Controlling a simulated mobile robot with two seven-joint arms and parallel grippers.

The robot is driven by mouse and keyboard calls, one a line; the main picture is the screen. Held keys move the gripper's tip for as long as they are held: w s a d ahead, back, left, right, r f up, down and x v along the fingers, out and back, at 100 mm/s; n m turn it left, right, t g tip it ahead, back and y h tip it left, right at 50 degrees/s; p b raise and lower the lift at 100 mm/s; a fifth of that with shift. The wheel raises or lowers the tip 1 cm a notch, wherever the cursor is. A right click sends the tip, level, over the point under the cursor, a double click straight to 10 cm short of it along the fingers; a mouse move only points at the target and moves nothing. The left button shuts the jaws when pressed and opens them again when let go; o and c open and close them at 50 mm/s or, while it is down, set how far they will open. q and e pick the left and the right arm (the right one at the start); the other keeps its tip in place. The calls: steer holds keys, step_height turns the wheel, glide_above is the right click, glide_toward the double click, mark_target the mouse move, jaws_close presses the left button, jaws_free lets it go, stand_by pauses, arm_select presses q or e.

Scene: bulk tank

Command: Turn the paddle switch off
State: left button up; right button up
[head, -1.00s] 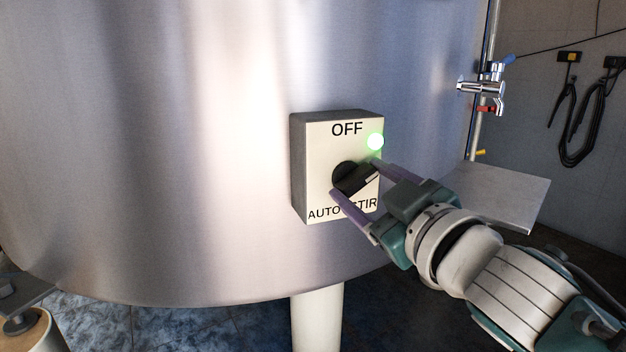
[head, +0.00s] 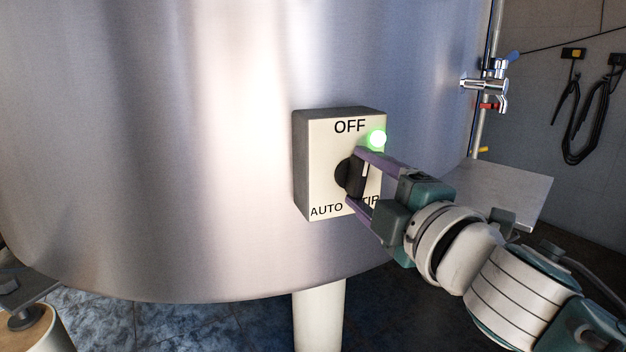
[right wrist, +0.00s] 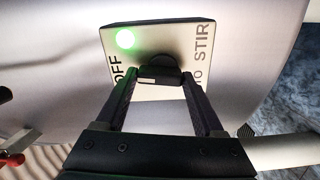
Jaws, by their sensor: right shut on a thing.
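The paddle switch (head: 344,177) is a black knob with a white mark on a cream box (head: 321,187) fixed to the steel tank. The box reads OFF at the top, AUTO at the lower left and STIR at the lower right, partly covered by my gripper. A green light (head: 377,138) glows at its upper right. My right gripper (head: 355,177) is shut on the switch, one finger above and one below. The right wrist view shows the black paddle (right wrist: 158,73) between the fingertips (right wrist: 161,76). The white mark now stands nearly upright. My left gripper is not in view.
The curved tank wall (head: 180,150) fills the left and middle. A chrome tap (head: 488,84) and a flat metal plate (head: 508,190) are at the right. A tank leg (head: 318,320) stands below the box. Dark cables (head: 590,110) hang on the far wall.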

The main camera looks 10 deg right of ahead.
steer(key=shift+n, duration=0.7)
steer(key=o, duration=1.4)
steer(key=shift+s, duration=0.1)
steer(key=shift+s, duration=0.35)
steer(key=s, duration=0.3)
steer(key=s+d, duration=0.1)
steer(key=s, duration=0.2)
steer(key=s+p, duration=0.1)
steer(key=s, duration=0.2)
steer(key=shift+d, duration=0.35)
